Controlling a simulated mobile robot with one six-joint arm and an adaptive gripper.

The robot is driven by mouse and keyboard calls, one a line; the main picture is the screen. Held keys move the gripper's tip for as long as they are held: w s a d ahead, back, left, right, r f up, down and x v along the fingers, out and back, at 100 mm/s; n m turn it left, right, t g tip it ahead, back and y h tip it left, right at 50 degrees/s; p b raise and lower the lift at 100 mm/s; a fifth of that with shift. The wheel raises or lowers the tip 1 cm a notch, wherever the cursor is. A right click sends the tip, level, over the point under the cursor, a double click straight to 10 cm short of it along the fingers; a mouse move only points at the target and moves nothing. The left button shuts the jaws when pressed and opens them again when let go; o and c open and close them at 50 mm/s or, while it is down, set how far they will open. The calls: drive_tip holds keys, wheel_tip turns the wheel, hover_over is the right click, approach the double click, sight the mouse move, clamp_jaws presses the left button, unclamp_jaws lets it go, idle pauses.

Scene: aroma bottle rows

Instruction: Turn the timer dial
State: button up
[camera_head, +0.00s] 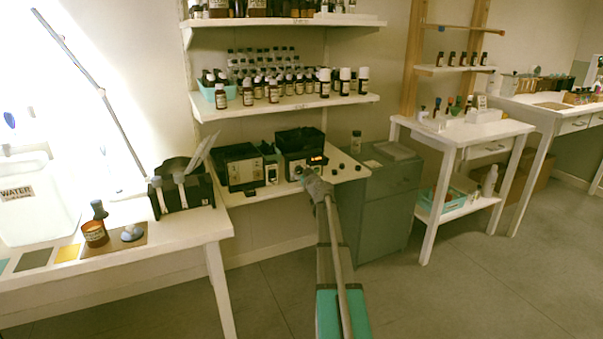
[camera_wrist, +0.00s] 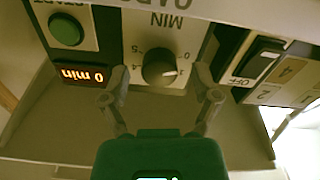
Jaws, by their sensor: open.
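The timer dial (camera_wrist: 158,69) is a dark round knob on a pale plate marked "MIN", with numbers around it. In the wrist view my gripper (camera_wrist: 160,76) is open, with one finger on each side of the dial and visible gaps between them. I cannot tell how far the tips are from the panel. An orange display (camera_wrist: 82,75) left of the dial reads "0 min". In the head view the timer device (camera_head: 300,143) is a black box on the low shelf. My gripper (camera_head: 312,181) is at its front and hides the dial there.
A green button (camera_wrist: 66,29) sits above the display. A switch marked "OFF" (camera_wrist: 258,62) is to the right. Another black device (camera_head: 239,166) stands left of the timer on the low shelf. A shelf of bottles (camera_head: 285,103) hangs above. A grey cabinet (camera_head: 385,205) stands at right.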

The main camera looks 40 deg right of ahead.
drive_tip(key=shift+c, duration=0.3)
clamp_jaws()
